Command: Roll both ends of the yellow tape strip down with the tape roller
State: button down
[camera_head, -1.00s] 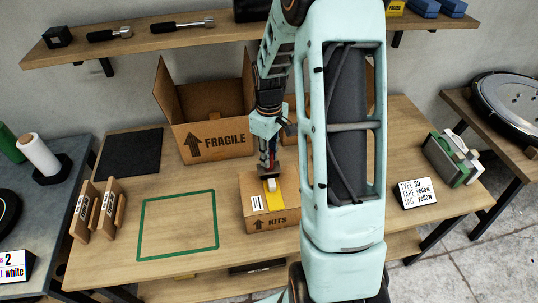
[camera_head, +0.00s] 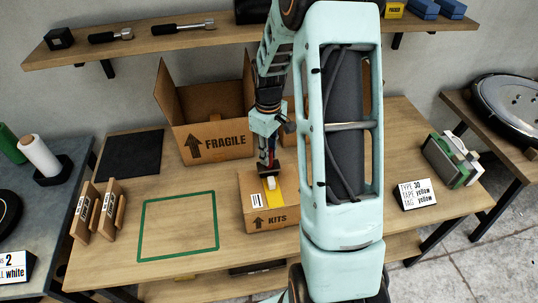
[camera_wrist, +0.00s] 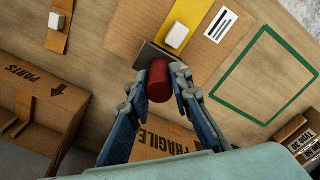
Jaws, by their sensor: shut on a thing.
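The yellow tape strip (camera_head: 276,195) lies on top of the closed KITS box (camera_head: 256,207), with a small white block (camera_head: 270,183) on it. In the wrist view the yellow strip (camera_wrist: 185,22) and white block (camera_wrist: 177,36) lie just beyond the tape roller. My gripper (camera_wrist: 160,90) is shut on the roller's red handle (camera_wrist: 158,82). The roller's dark head (camera_wrist: 158,57) is at the rear end of the strip, close over the box's back edge; contact is unclear. In the head view my gripper (camera_head: 267,160) is above the box's rear.
An open FRAGILE box (camera_head: 218,142) stands behind and left. A box marked PARTS (camera_wrist: 30,100) shows in the wrist view. A green outlined square (camera_head: 178,225) on the table is bare.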

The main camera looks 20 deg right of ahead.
jog(key=shift+w+d+f, duration=0.1)
jog(key=shift+w, duration=0.4)
jog(key=shift+w+r+p, duration=0.1)
jog(key=shift+r+p, duration=0.45)
jog(key=shift+r, duration=0.1)
jog(key=shift+r+p, duration=1.5)
jog(key=shift+r, duration=0.95)
jog(key=shift+f, duration=0.1)
